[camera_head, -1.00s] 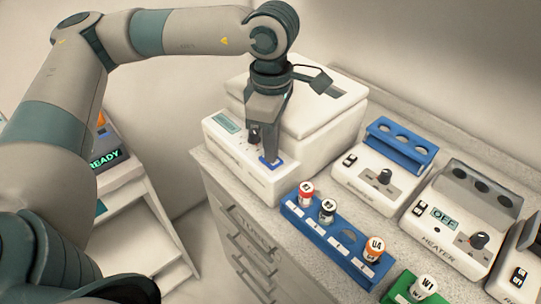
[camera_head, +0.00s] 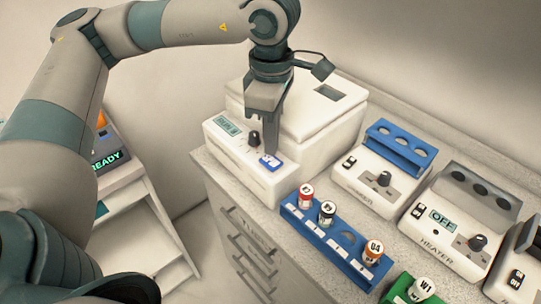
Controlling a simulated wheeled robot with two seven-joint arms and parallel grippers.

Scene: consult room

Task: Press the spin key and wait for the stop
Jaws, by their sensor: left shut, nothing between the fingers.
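The white centrifuge-like machine (camera_head: 290,175) stands on the counter at the centre. Its sloped front has a small teal display (camera_head: 228,126) with dark characters too small to read surely, a black knob (camera_head: 254,139) and a blue key (camera_head: 266,164) with white lettering. The lid (camera_head: 312,103) is down. My left gripper (camera_head: 271,152) is shut and empty, pointing down just above the key. The key's lettered face shows below the fingertips, and they look slightly apart from it. My right gripper is not in view.
A blue rack (camera_head: 343,254) with several capped tubes stands in front of the machine. To the right are a device with a blue holder (camera_head: 392,150) and a heater (camera_head: 445,245) reading OFF. A green rack (camera_head: 393,296) is at the bottom. A screen reading READY (camera_head: 108,160) is at left.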

